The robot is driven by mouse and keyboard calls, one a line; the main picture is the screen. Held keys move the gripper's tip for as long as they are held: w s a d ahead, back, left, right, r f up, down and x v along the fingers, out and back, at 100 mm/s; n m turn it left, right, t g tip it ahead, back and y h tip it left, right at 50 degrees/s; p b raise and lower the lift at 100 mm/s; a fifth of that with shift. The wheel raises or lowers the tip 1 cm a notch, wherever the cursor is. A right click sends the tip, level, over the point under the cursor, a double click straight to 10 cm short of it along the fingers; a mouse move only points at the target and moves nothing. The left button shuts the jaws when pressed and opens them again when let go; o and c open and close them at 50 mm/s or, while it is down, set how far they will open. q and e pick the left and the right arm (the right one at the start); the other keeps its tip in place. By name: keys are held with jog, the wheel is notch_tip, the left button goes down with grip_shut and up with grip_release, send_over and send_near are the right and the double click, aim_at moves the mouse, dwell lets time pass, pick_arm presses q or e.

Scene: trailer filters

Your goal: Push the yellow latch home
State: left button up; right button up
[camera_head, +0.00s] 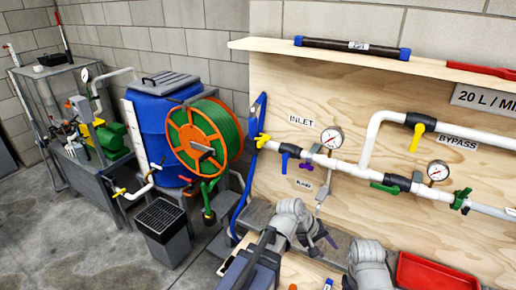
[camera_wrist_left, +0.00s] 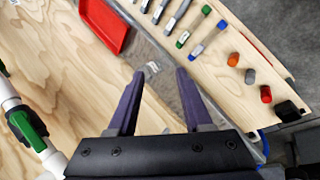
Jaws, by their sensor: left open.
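A small yellow lever-like part (camera_head: 262,141) sits at the left end of the white inlet pipe, where the blue hose meets it. A larger yellow handle (camera_head: 417,137) hangs from the black valve on the bypass pipe. I cannot tell for sure which is the latch. My left gripper (camera_head: 324,240) is low in front of the board, below and right of the inlet part and apart from both yellow parts. In the left wrist view its purple fingers (camera_wrist_left: 160,76) are spread and empty; a small pale item lies beyond the tips. No yellow latch shows there. My right gripper is not visible.
A red tray (camera_head: 435,272) lies at the lower right. A hose reel (camera_head: 203,140) and blue barrel (camera_head: 150,120) stand left. Several tools lie on the bench.

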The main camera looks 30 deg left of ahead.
pick_arm(q)
jog(key=w+a+r+n+t+h, duration=0.2)
jog(key=w+a+r+n+t, duration=0.3)
jog(key=w+a+n, duration=0.35)
jog(key=n+t+y+b, duration=0.2)
jog(key=n+t+y, duration=0.6)
jog(key=n, duration=1.2)
send_near(258, 144)
jog(key=w+f+t+h, duration=0.1)
jog(key=w, duration=0.1)
jog(key=shift+m, duration=0.25)
jog(key=shift+w, duration=3.8)
grip_shut()
jog(key=shift+a, duration=0.1)
